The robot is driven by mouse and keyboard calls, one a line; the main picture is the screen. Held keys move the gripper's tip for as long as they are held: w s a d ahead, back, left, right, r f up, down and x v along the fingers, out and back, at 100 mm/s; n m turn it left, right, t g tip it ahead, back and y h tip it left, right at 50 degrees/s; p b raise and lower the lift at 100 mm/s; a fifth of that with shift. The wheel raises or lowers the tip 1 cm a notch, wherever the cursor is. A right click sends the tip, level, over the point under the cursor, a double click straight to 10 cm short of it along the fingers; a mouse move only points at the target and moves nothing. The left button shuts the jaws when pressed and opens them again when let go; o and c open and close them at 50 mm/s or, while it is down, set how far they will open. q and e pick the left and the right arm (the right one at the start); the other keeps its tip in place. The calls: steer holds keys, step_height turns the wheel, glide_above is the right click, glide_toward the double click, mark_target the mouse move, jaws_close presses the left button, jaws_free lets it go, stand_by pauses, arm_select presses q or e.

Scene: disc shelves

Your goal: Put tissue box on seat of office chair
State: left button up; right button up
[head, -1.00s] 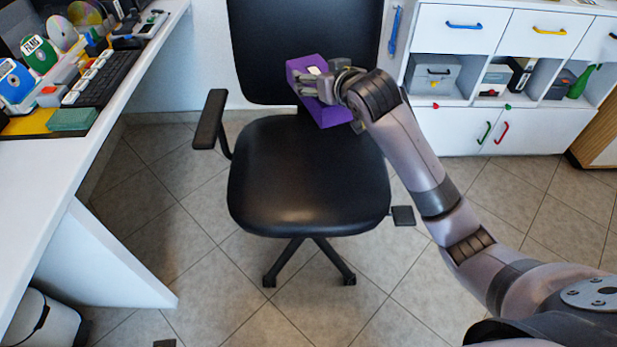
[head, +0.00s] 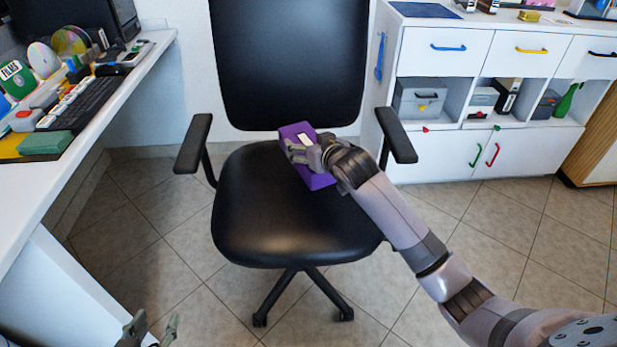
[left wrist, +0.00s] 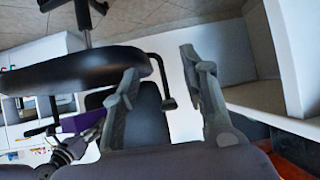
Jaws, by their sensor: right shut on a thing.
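The purple tissue box (head: 319,179) is over the rear part of the black seat (head: 280,220) of the office chair, in front of the backrest. My right gripper (head: 300,150) is shut on the box, which is tilted in the head view. I cannot tell whether its underside touches the seat. The left wrist view shows the box (left wrist: 80,122) and the seat (left wrist: 75,72) upside down. My left gripper (head: 152,330) is open and empty, low beside the desk, away from the chair; its two spread fingers also show in the left wrist view (left wrist: 160,75).
The chair's armrests (head: 192,143) (head: 396,135) flank the seat. A white desk (head: 120,110) with a keyboard and discs stands at left. A white cabinet (head: 440,158) with drawers and shelves stands at back right. The front of the seat is clear.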

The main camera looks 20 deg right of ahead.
step_height(320, 180, down, 6)
steer(key=shift+r+b, duration=0.15)
steer(key=shift+b, duration=0.7)
step_height(320, 180, down, 4)
steer(key=shift+r+b, duration=0.15)
steer(key=shift+b, duration=0.55)
arm_select(q)
steer(key=w+d+r+t+h, duration=0.1)
steer(key=w+r+t, duration=0.1)
steer(key=r+t, duration=0.2)
steer(key=w+d+r+t+h, duration=0.1)
steer(key=r+t, duration=0.4)
steer(key=r, duration=0.5)
steer(key=shift+w+d+r+h, duration=0.15)
steer(key=shift+w+d+h, duration=0.25)
steer(key=shift+w+d, duration=0.2)
arm_select(e)
steer(key=o, duration=1.4)
steer(key=shift+c, duration=0.2)
